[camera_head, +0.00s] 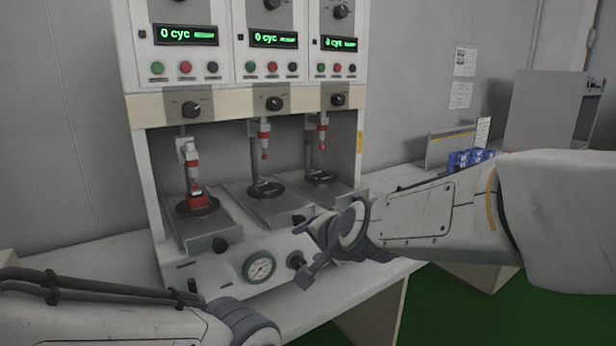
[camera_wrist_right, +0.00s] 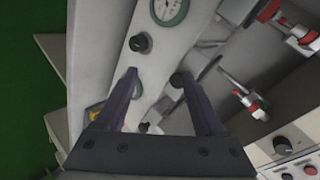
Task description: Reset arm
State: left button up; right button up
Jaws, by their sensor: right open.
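My right arm (camera_head: 430,215) reaches in from the right in the head view. Its gripper (camera_head: 306,254) is in front of the test machine's (camera_head: 215,262) lower front panel, near a black knob (camera_head: 295,259). In the right wrist view the two fingers stand apart with nothing between them, so the gripper (camera_wrist_right: 155,76) is open and empty. My left arm (camera_head: 120,318) shows at the lower left of the head view; its gripper is out of the picture.
The machine has three stations with green displays. A red part (camera_head: 199,198) sits on the left station's round base under its plunger. The other two bases look empty. A pressure gauge (camera_head: 259,267) is on the lower panel. Blue boxes (camera_head: 470,158) stand behind my right arm.

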jog(key=s+d+f+n+g+h, duration=0.4)
jog(key=s+d+f+n+g, duration=0.35)
jog(key=s+d+f, duration=1.05)
jog(key=s+a+r+n+g, duration=0.3)
jog(key=s+a+r+n, duration=0.2)
jog(key=s+a+n, duration=0.55)
notch_tip(320, 180, up, 18)
jog(key=s+a+m+p, duration=0.1)
jog(key=a+m+p, duration=0.1)
jog(key=p, duration=1.6)
jog(key=shift+s+a+m+y, duration=0.2)
jog(key=shift+s+m+y, duration=0.15)
jog(key=shift+m, duration=0.15)
jog(key=shift+t, duration=0.25)
